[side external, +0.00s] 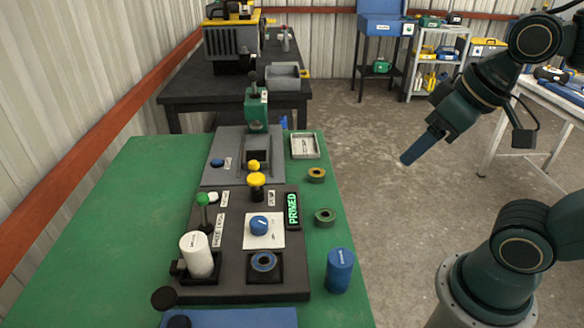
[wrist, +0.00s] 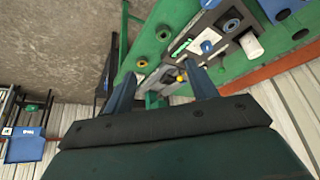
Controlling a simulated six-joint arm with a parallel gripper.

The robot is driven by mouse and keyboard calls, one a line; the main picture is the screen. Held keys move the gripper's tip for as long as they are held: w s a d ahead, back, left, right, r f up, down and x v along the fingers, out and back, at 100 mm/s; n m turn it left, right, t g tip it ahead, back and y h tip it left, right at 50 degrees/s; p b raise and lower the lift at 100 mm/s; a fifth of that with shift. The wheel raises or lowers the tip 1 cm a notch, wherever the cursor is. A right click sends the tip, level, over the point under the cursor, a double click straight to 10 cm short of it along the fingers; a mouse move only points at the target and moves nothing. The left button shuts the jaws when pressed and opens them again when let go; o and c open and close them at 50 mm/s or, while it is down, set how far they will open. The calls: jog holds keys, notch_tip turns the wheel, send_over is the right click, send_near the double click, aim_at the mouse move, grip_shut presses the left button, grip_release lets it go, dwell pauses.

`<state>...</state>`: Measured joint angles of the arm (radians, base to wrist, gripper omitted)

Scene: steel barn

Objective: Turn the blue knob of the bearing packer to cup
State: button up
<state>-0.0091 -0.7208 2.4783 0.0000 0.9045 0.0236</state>
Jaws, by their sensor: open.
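The bearing packer (side external: 230,268) is a dark plate on the green bench, with a lit "PRIMED" sign (side external: 293,210). Its blue knob (side external: 259,225) sits on a white label card, whose small print I cannot read. The knob also shows in the wrist view (wrist: 206,46). A cup with a blue ring (side external: 263,262) is in front of the knob, and a white cylinder (side external: 197,254) stands at the left. My gripper (side external: 405,160) is in the air to the right of the bench, well apart from the knob. In the wrist view its two blue fingers (wrist: 163,82) are spread and empty.
A blue can (side external: 339,270), two ring-shaped parts (side external: 325,216) and a grey tray (side external: 305,146) line the bench's right side. A yellow-topped knob (side external: 256,181) and green-topped lever (side external: 203,200) stand up near the blue knob. The floor between bench and arm is clear.

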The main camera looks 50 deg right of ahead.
jog(key=m+g, duration=0.5)
jog(key=m, duration=0.2)
send_over(259, 222)
notch_tip(259, 222, down, 8)
jog(key=shift+w, duration=0.1)
jog(key=shift+f, duration=0.1)
notch_tip(259, 222, down, 13)
jog(key=shift+f, duration=0.2)
jog(key=c, duration=1)
